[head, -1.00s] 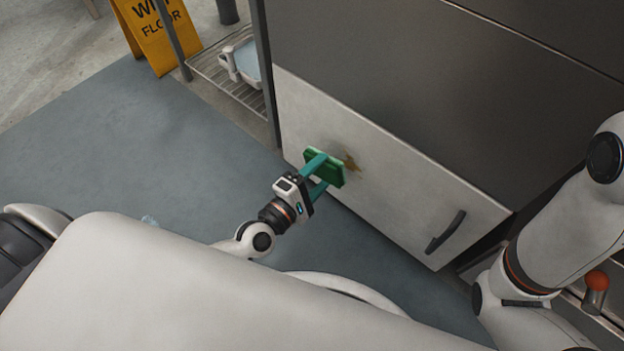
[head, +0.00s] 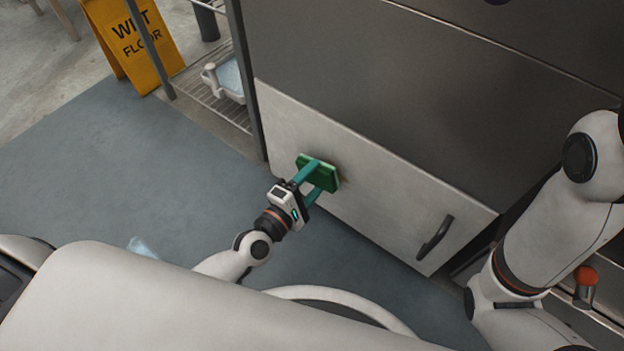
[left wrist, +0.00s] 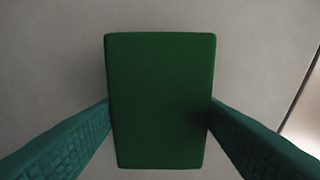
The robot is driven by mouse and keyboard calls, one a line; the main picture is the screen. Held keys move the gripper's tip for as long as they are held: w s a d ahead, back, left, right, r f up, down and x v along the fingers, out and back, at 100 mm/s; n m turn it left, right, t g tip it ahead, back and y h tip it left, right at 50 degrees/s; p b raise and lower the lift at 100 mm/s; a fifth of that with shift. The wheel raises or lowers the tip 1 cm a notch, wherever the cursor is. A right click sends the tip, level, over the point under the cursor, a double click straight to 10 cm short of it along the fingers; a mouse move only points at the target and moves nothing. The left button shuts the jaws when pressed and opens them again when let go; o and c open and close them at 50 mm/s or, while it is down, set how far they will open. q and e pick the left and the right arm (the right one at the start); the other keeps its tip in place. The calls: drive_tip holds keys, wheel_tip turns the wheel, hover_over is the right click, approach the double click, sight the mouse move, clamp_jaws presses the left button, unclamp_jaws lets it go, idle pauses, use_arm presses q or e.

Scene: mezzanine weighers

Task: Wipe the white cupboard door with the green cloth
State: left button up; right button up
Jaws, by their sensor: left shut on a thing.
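The white cupboard door (head: 385,205) is shut, below a dark grey panel. My left gripper (head: 317,179) is shut on the green cloth (head: 326,178), a thick folded pad, and holds it at the door's left half. The cloth appears to be against the door, but I cannot be sure of contact. A faint reddish-brown mark (head: 345,181) shows at the cloth's right edge; the cloth may hide more of it. In the left wrist view the cloth (left wrist: 160,95) sits between the two teal fingers, with the pale door (left wrist: 55,65) behind it. My right gripper is out of view.
A dark handle (head: 435,238) stands out from the door's right side. A yellow wet-floor sign (head: 138,45) stands at the back left, near a wire shelf (head: 215,103) with a pale container. A pale bluish patch (head: 143,247) lies on the otherwise clear blue-grey floor (head: 120,170).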

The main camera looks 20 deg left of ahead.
use_arm(q)
drive_tip(key=shift+x, duration=0.85)
drive_tip(key=shift+d, duration=0.1)
